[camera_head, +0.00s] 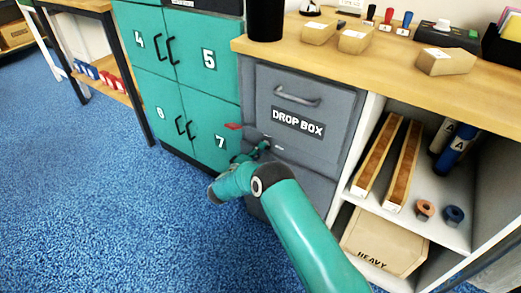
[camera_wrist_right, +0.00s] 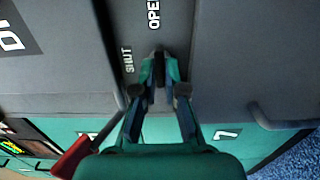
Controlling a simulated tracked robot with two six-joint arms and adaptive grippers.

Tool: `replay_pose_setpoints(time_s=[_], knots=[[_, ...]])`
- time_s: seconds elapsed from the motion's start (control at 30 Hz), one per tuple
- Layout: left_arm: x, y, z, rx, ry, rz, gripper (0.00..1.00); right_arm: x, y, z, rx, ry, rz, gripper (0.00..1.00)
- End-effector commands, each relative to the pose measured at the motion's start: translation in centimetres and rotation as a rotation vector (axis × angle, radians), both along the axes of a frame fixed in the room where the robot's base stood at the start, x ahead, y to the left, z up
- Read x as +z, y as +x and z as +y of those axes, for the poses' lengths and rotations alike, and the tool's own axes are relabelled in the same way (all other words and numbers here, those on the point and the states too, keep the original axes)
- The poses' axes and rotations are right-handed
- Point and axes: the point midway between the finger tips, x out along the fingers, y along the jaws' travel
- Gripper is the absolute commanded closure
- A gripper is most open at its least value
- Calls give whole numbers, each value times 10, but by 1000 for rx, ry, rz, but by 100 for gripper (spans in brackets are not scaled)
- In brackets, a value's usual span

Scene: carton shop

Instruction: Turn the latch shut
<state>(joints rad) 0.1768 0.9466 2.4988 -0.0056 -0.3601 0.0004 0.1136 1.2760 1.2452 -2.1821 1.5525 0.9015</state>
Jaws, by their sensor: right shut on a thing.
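The latch's small dark handle (camera_wrist_right: 159,51) is on the grey cabinet front below the drop box drawer. In the wrist view the white word OPEN (camera_wrist_right: 153,13) is straight above it and the word SHUT (camera_wrist_right: 128,60) is to its left. The handle is in line with OPEN. My right gripper (camera_wrist_right: 160,72) is shut on it, and the fingers hide part of it. In the head view the right gripper (camera_head: 264,146) is small at the cabinet front. My left gripper is out of view.
A red-ended dark bar (camera_wrist_right: 70,158) slants close beside the right gripper; I cannot tell what it joins. The drop box drawer (camera_head: 300,108) is above, and teal locker door 7 (camera_head: 206,115) is to the left. An open shelf (camera_head: 455,232) is to the right. Blue floor is clear.

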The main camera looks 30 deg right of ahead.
Motion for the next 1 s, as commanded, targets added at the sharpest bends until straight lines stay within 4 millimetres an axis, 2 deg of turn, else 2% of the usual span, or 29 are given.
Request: replay_pose_setpoints(time_s=[0.37, 0.7, 1.0], knots=[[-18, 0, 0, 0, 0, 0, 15, -6, 0, 1, 0, -48, 129, 100], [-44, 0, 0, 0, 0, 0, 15, -7, 0, 3, 2, -159, 401, 100], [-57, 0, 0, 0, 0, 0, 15, -6, 0, 3, 4, -267, 664, 100]])
